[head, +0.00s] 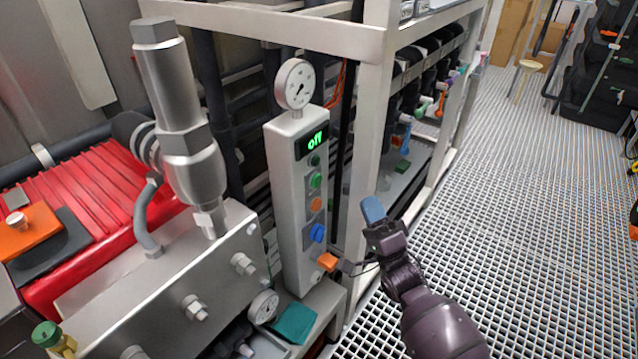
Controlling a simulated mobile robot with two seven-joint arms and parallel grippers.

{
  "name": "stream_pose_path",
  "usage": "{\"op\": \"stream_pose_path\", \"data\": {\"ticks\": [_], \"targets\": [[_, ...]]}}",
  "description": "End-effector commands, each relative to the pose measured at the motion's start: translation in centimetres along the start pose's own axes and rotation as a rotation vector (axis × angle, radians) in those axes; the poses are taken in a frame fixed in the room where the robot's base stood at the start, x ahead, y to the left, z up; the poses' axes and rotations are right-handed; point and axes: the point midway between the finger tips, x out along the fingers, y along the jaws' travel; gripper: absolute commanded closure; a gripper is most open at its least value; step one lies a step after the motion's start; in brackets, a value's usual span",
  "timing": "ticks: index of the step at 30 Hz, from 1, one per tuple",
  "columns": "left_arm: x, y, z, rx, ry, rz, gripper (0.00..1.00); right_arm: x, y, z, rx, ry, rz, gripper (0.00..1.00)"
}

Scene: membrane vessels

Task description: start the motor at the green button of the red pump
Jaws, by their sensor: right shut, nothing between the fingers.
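The red pump (95,190) with its ribbed red housing is at the left, behind a large metal block. A narrow grey control box (288,185) stands right of it. Below are a dark green button (314,160), a brighter green button (315,180), an orange button (316,204) and a blue one (318,232). My right gripper (373,211) is shut and empty, its blue tip pointing up. In the picture it is right of the box, apart from the buttons. My left gripper is not in view.
A white frame post (367,130) rises close to my right gripper. An orange lever (327,261) sticks out low on the box. A round gauge (295,84) tops the box. The grated floor (530,220) at the right is clear.

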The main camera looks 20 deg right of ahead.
Motion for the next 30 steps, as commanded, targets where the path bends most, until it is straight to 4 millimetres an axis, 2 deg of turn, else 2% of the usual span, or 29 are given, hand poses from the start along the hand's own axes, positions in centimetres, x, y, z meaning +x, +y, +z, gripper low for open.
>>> {"op": "stream_pose_path", "data": {"ticks": [16,30], "targets": [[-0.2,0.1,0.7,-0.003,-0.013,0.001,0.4,0.3,0.2,0.2,0.024,0.0,0.001,1.0],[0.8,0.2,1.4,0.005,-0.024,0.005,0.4,3.5,3.0,3.0,0.025,0.001,0.005,1.0]]}}
